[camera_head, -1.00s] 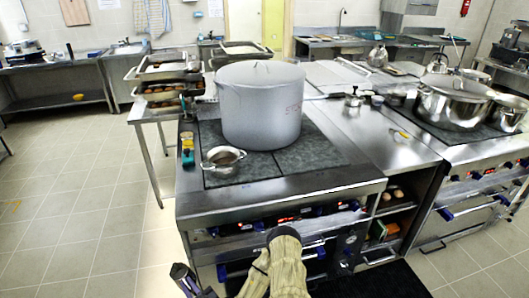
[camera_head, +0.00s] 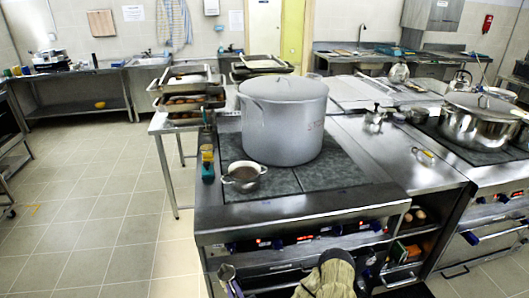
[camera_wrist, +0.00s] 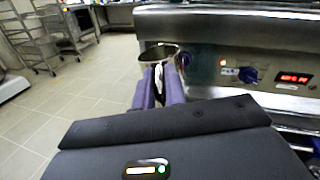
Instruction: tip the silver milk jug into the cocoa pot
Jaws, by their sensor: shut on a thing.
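The cocoa pot (camera_head: 243,178) is a small silver pan with brown contents. It stands on the front left of the dark hob, in front of the big stockpot. My gripper (camera_wrist: 158,88) has purple fingers, shut on the pale handle of the silver milk jug (camera_wrist: 157,54). The jug's round rim and dark inside show beyond the fingertips, close to the cooker's front panel; I cannot tell its contents. In the head view only part of my gripper (camera_head: 229,279) shows at the bottom edge, below and in front of the cocoa pot; the jug cannot be made out there.
A tall lidded stockpot (camera_head: 283,122) stands close behind the cocoa pot. Small bottles (camera_head: 207,160) line the hob's left edge. An oven glove (camera_head: 328,276) is at the cooker front (camera_head: 300,240). Trays (camera_head: 187,100) stand behind.

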